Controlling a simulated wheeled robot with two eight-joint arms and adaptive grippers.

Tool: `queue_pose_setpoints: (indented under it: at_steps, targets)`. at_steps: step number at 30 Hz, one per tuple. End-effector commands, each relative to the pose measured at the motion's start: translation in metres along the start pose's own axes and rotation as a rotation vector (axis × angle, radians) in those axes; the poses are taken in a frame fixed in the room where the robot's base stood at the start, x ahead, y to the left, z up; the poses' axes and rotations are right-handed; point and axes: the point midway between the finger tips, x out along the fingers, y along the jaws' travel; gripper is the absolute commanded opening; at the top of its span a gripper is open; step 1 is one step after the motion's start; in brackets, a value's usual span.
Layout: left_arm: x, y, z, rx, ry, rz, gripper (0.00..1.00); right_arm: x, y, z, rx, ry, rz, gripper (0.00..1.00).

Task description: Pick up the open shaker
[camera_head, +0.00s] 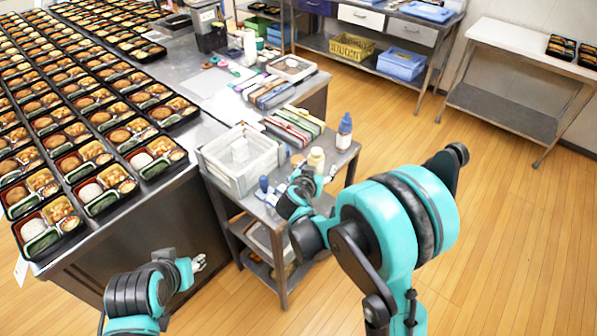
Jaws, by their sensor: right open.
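A pale cream bottle (317,158) stands on the small grey cart, just behind my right gripper (309,181). It may be the open shaker, but its top is too small to tell. A small blue-topped bottle (264,185) stands to the left of that gripper, and a blue-and-white bottle (344,133) stands at the cart's back right corner. My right gripper is low over the cart top, open, its fingers partly hidden by its own wrist. My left gripper (200,262) is in front of the long counter, away from the cart; its fingers are too small to read.
A clear plastic bin (207,157) fills the cart's left part. Several stacked coloured trays (275,125) lie behind. The steel counter (200,135) holds rows of filled bento trays (160,170). Shelves stand at the back; the wooden floor (500,230) at right is free.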

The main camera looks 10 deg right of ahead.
Motion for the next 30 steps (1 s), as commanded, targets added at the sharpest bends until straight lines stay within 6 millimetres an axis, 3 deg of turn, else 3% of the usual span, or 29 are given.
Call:
queue_pose_setpoints:
  at_steps: [4, 14, 24, 30]
  targets:
    - [0.002, 0.0, 0.001, 0.0, 0.0, 0.0, 0.4, 0.011, -0.01, 0.007, 0.021, 0.039, -0.001, 0.68]
    - [0.01, 0.0, 0.007, 0.0, 0.0, 0.0, 0.4, 0.043, -0.011, 0.007, 0.027, 0.044, 0.0, 0.68]
    - [0.025, 0.0, 0.018, 0.0, 0.0, 0.0, 0.4, 0.088, -0.015, 0.006, 0.026, 0.043, 0.0, 0.68]
    - [0.024, 0.0, 0.017, 0.0, 0.0, 0.0, 0.4, 0.088, -0.015, 0.004, 0.025, 0.043, -0.001, 0.68]
